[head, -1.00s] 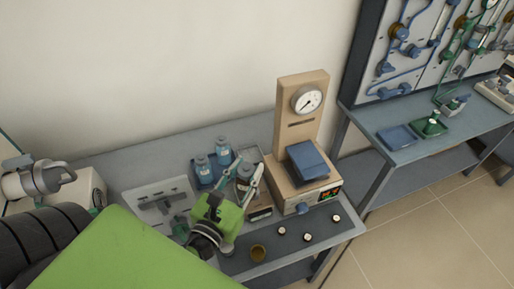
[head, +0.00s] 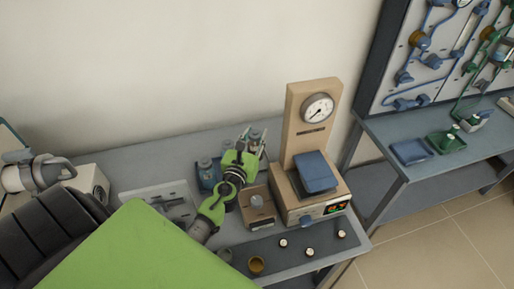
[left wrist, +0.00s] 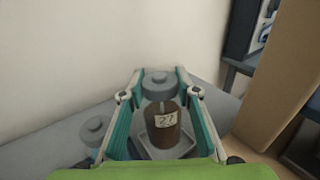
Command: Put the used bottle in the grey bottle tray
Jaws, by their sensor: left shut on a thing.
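My left gripper (head: 248,142) is over the bench at the bottle group, and its teal fingers also show in the left wrist view (left wrist: 161,72). It is shut on a bottle with a brown body and a "27" label (left wrist: 165,121). A grey cap shows just above the brown body, between the fingertips; I cannot tell for sure that it belongs to the same bottle. A pale grey square surface (left wrist: 165,153) shows around the bottle's foot; I cannot tell whether it is the grey bottle tray. The right gripper is not in view.
Another grey-capped bottle (left wrist: 93,130) stands left of the fingers. Bottles stand in a blue tray (head: 207,184) beside my gripper. A tan press with a gauge (head: 300,130) and a small box (head: 258,207) stand to the right. Small round pieces lie in front.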

